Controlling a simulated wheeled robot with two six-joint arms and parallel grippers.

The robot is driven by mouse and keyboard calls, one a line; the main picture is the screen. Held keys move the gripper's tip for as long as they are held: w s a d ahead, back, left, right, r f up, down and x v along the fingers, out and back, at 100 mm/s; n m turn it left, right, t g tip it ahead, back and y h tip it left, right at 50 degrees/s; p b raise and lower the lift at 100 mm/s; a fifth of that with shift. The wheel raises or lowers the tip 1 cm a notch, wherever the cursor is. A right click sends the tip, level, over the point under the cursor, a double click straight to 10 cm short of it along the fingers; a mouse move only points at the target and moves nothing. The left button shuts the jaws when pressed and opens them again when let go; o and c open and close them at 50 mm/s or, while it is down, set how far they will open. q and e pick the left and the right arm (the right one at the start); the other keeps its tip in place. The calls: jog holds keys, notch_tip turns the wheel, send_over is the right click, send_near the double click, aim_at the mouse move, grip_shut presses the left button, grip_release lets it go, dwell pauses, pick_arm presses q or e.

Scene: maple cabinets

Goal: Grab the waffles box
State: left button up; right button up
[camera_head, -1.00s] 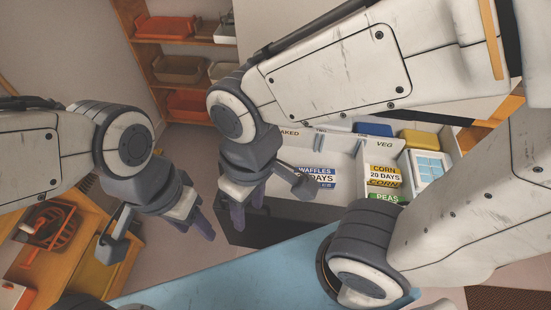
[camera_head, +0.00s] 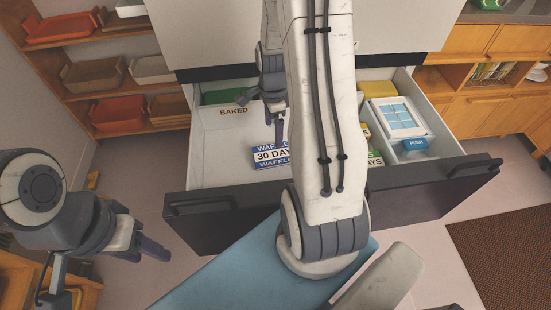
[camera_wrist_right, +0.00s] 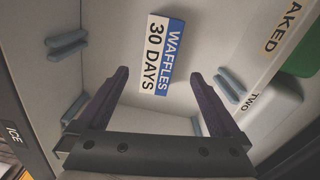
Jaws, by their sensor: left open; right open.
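The waffles box (camera_head: 271,155) is white and blue, labelled "WAFFLES 30 DAYS". It lies in the left compartment of the open freezer drawer (camera_head: 215,165). In the right wrist view the box (camera_wrist_right: 158,55) lies ahead of my right gripper (camera_wrist_right: 160,88), roughly centred between its purple fingers and apart from them. The right gripper is open and empty. In the head view my right arm hides most of that gripper (camera_head: 277,118), which is above the drawer near the box. My left gripper (camera_head: 150,250) is open and empty at the left, outside the drawer.
Right of my arm, the drawer holds a white box with a blue window pattern (camera_head: 398,116), a yellow container (camera_head: 378,89) and partly hidden vegetable packs. A green container (camera_head: 228,97) is at the back left. Shelves with bins (camera_head: 118,112) stand left.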

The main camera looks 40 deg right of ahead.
aim_at(277, 152)
jog(key=shift+m, duration=0.6)
jog(key=f, duration=0.1)
jog(key=d+f, duration=0.1)
jog(key=f, duration=0.1)
jog(key=f+b, duration=0.1)
jog(key=f, duration=0.1)
jog(key=shift+s+d+f, duration=0.15)
jog(key=shift+s+d, duration=0.1)
jog(key=shift+a+f+b, duration=0.15)
jog(key=shift+f+b, duration=0.15)
jog(key=shift+f, duration=1.25)
jog(key=shift+a+f+b, duration=0.1)
jog(key=shift+f+b, duration=0.15)
jog(key=shift+f, duration=1.3)
grip_shut()
jog(key=shift+r, duration=0.1)
